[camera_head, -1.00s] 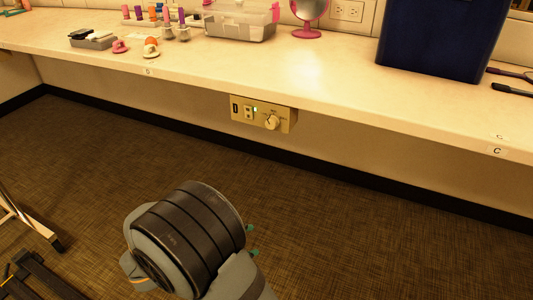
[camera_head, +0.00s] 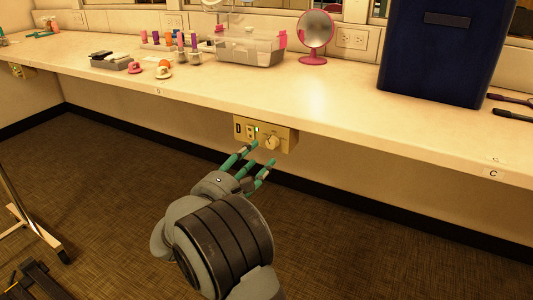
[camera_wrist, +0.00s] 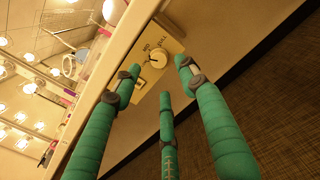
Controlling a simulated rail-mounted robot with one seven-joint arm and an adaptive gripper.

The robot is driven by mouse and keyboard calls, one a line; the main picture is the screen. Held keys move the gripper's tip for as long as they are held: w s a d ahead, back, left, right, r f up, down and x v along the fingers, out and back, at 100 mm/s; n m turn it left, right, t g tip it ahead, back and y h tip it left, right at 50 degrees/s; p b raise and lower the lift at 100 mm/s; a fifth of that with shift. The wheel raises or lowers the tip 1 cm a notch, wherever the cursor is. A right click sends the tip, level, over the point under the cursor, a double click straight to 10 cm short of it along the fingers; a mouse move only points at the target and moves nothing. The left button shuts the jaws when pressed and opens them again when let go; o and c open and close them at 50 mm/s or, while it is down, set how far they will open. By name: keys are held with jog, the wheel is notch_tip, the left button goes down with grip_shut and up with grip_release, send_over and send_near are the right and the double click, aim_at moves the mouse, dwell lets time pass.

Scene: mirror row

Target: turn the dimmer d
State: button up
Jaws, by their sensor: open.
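A beige dimmer panel (camera_head: 288,139) is mounted under the counter's front edge, with a pale round knob (camera_head: 271,142) on its right part and a switch and socket on its left. The panel (camera_wrist: 177,47) and knob (camera_wrist: 158,61) also show in the wrist view, with printed lettering beside the knob. My gripper (camera_head: 259,156) has teal fingers and is open and empty, just in front of and below the panel. In the wrist view my gripper (camera_wrist: 160,76) has its fingers spread around the knob's outline, apparently short of touching it.
The counter (camera_head: 330,105) runs above the panel and overhangs it. A blue bin (camera_head: 435,55), a pink mirror (camera_head: 316,32) and a clear box (camera_head: 250,46) stand on it. Another panel (camera_head: 20,71) is at far left. The floor below is open.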

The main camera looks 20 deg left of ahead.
aim_at(270, 147)
jog(key=w, duration=0.3)
jog(key=w+d+b, duration=0.1)
jog(key=w, duration=0.2)
jog(key=shift+c, duration=1.4)
jog(key=shift+s+d+f, duration=0.1)
jog(key=c, duration=0.7)
grip_shut()
